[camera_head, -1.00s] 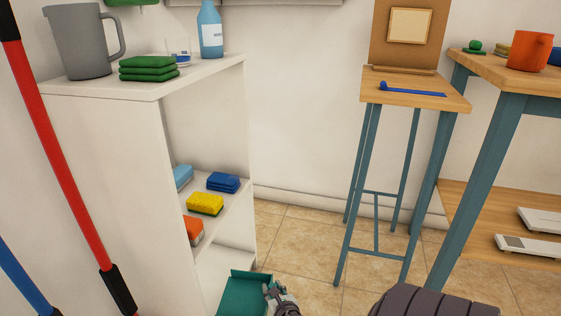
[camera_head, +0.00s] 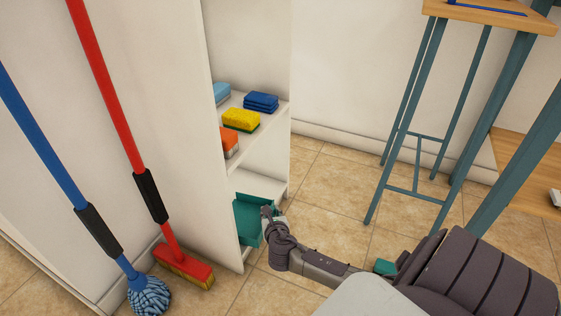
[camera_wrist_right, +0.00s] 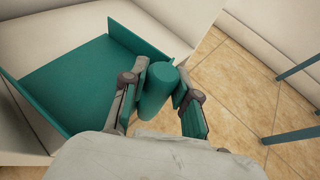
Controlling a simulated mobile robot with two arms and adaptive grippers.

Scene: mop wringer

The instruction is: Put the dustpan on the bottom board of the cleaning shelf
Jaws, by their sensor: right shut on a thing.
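The teal dustpan (camera_head: 248,219) is at the opening of the lowest compartment of the white cleaning shelf (camera_head: 185,120). My right gripper (camera_head: 268,214) is shut on its handle. In the right wrist view the round teal handle (camera_wrist_right: 157,90) sits between the two fingers of the gripper (camera_wrist_right: 160,95), and the flat pan (camera_wrist_right: 65,85) extends to the left over a white surface. The bottom board (camera_head: 262,184) shows behind the dustpan. I cannot tell whether the pan touches the board. My left gripper is not in view.
Sponges (camera_head: 240,119) and a brush (camera_head: 229,142) lie on the middle board. A blue mop (camera_head: 90,220) and a red broom (camera_head: 140,180) lean left of the shelf. A blue-legged stool (camera_head: 410,165) stands right. Tiled floor (camera_head: 330,195) between is clear.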

